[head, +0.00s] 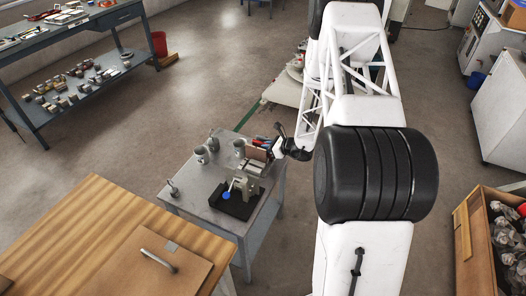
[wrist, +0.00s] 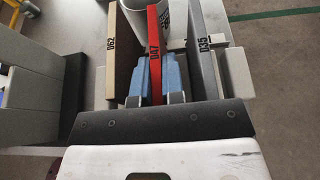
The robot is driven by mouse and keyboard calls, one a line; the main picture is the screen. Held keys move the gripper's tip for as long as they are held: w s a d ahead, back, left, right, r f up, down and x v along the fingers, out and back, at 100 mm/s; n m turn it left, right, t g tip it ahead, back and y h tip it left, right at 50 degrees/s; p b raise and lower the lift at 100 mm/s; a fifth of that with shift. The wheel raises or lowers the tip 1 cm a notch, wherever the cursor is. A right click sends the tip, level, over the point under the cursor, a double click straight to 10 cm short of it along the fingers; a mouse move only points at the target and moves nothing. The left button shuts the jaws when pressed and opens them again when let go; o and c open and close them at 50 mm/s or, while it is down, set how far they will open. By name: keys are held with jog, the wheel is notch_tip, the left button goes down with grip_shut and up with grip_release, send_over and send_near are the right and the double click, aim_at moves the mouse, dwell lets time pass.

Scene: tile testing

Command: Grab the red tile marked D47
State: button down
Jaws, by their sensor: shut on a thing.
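The red tile (wrist: 154,45) marked D47 stands on edge in the middle of the wrist view, between two other tiles. A tan-edged tile (wrist: 121,60) marked D62 is on its left, and a grey tile (wrist: 203,60) marked D35 is on its right. My gripper (wrist: 157,78) has its blue finger pads on either side of the red tile and is shut on it. The tile's lower part is hidden by the gripper. In the head view my gripper (head: 279,148) is at the right side of the small grey table (head: 205,222), largely hidden.
The small table also bears grey mugs (head: 200,155) and a testing device on a black base (head: 232,204). A wooden bench (head: 85,235) stands in front left. A workbench with a loaded lower shelf (head: 85,85) is at the back left. Open floor lies between them.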

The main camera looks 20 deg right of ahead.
jog(key=shift+r, duration=0.1)
jog(key=shift+r, duration=4.95)
